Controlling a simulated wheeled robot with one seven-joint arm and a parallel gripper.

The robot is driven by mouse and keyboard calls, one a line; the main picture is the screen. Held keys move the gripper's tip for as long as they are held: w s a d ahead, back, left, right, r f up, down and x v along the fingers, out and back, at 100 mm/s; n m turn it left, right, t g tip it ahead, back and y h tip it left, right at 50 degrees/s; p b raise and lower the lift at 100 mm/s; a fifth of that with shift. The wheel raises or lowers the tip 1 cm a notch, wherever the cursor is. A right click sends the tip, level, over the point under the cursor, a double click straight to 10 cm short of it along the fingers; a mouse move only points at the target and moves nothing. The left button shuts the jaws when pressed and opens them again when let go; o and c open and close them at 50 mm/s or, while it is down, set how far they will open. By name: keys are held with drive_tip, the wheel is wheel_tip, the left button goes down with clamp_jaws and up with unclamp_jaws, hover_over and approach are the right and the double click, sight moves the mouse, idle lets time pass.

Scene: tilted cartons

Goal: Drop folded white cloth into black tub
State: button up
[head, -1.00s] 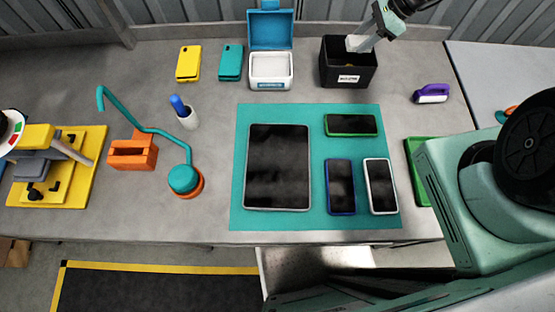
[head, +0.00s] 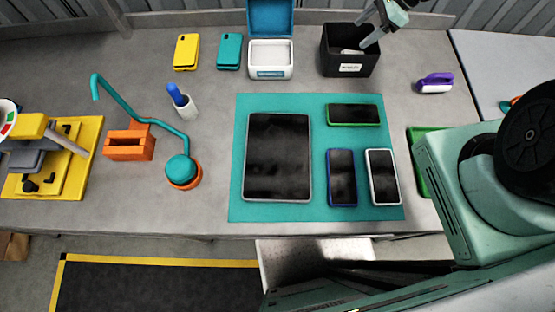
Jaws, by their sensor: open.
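The black tub (head: 336,66) stands at the back of the bench, right of centre, with a white label on its front. The folded white cloth (head: 350,52) lies inside the tub, and only a small part of it shows above the front wall. My gripper (head: 366,34) is over the tub's right part, fingers pointing down and apart, with nothing between them. It is clear of the cloth.
A white box with an open blue lid (head: 270,73) stands left of the tub. A teal mat (head: 320,207) with a tablet and several phones lies in front. A purple-and-white object (head: 435,83) lies to the right.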

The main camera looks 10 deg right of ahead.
drive_tip(key=b+v, duration=0.4)
drive_tip(key=v, duration=1.2)
drive_tip(key=shift+s+d+r, duration=0.15)
drive_tip(key=shift+d+r, duration=0.05)
drive_tip(key=shift+r, duration=0.1)
drive_tip(key=s+a+n+g+h+b, duration=0.15)
drive_tip(key=s+a+n, duration=0.4)
drive_tip(key=a, duration=0.55)
drive_tip(key=s+a+n+g+h+b, duration=0.15)
drive_tip(key=s+a+n, duration=0.25)
drive_tip(key=a+n, duration=0.5)
drive_tip(key=s+a+f+n+t+h+b, duration=0.1)
drive_tip(key=s+a+n, duration=0.4)
drive_tip(key=s, duration=0.5)
drive_tip(key=s+a+n+h+b, duration=0.1)
drive_tip(key=s+a+n, duration=0.4)
drive_tip(key=s+n, duration=0.3)
drive_tip(key=shift+s+a+f+t+h+b, duration=0.35)
drive_tip(key=shift+s+f+t+h+b, duration=0.05)
drive_tip(key=shift+s, duration=0.65)
drive_tip(key=shift+n, duration=0.25)
